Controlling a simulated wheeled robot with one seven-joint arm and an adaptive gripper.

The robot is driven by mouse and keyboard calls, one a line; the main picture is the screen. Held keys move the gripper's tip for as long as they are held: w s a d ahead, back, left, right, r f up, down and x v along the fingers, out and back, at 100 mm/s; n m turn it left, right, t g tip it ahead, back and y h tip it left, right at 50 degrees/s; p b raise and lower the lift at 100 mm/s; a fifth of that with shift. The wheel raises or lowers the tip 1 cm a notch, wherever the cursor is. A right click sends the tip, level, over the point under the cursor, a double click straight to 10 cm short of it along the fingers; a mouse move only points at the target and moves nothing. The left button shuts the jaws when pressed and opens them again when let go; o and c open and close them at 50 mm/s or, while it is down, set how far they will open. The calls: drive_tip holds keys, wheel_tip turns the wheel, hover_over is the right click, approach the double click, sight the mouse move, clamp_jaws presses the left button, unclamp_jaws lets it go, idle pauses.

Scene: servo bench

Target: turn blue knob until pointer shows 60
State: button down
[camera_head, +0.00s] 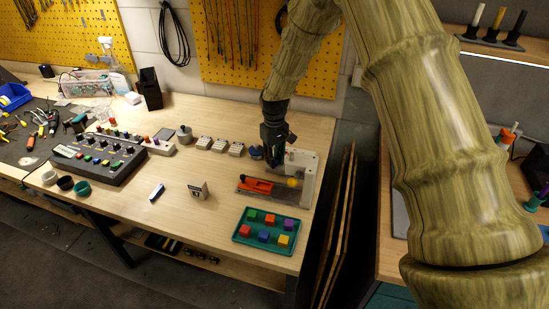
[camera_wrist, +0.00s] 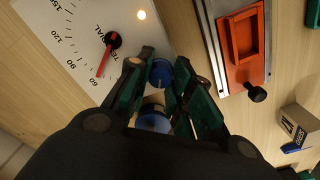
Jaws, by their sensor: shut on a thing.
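The blue knob (camera_wrist: 160,72) has a pale mark and sits between the tips of my gripper (camera_wrist: 158,75), which is shut on it. A second blue rounded piece (camera_wrist: 152,122) shows between the fingers, nearer the palm; I cannot tell what it is. The white dial panel (camera_wrist: 85,25) carries a scale with 60, 90, 120 and 150. Its red pointer (camera_wrist: 105,60) points at or very near 60.
An orange slider (camera_head: 257,187) on a rail lies close to my gripper. A green tray (camera_head: 238,237) of colored cubes stands in front.

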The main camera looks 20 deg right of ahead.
drive_tip(key=shift+w+r+m, duration=0.15)
drive_tip(key=shift+m, duration=0.15)
drive_tip(key=c, duration=1.2)
unclamp_jaws()
drive_tip(key=shift+d, duration=0.1)
drive_tip(key=shift+c, duration=0.2)
wheel_tip(320, 180, up, 12)
